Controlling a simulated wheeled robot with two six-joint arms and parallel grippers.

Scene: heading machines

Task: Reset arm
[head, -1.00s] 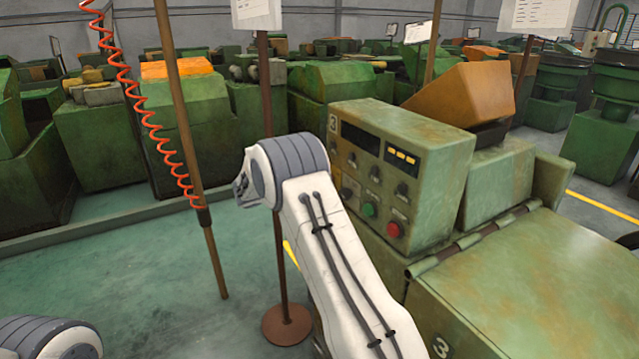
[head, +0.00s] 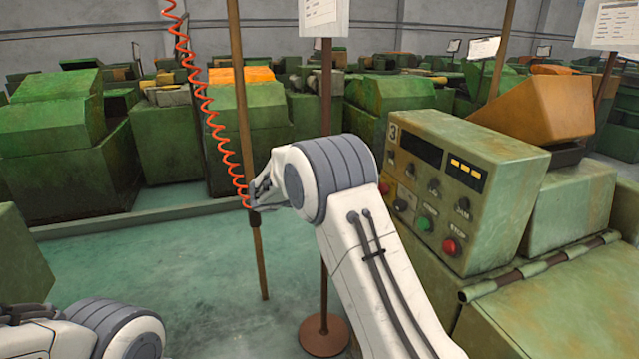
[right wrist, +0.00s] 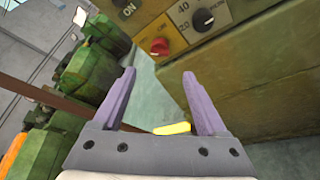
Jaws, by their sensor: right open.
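My right arm reaches up from the bottom of the head view and bends at a grey-banded joint. Its fingers cannot be made out there. In the right wrist view my right gripper (right wrist: 158,75) is open, with two purple fingers apart and nothing between them. Beyond its fingertips is a machine panel with a red knob (right wrist: 160,46) and a black dial (right wrist: 203,19). Part of my left arm shows at the bottom left of the head view; its gripper fingers are not in view.
A green control box (head: 465,185) with buttons stands right of my right arm. An orange coiled hose (head: 205,100) hangs by a brown pole (head: 245,130). A sign stand's round base (head: 324,336) is on the floor. Green floor (head: 190,265) is clear at left.

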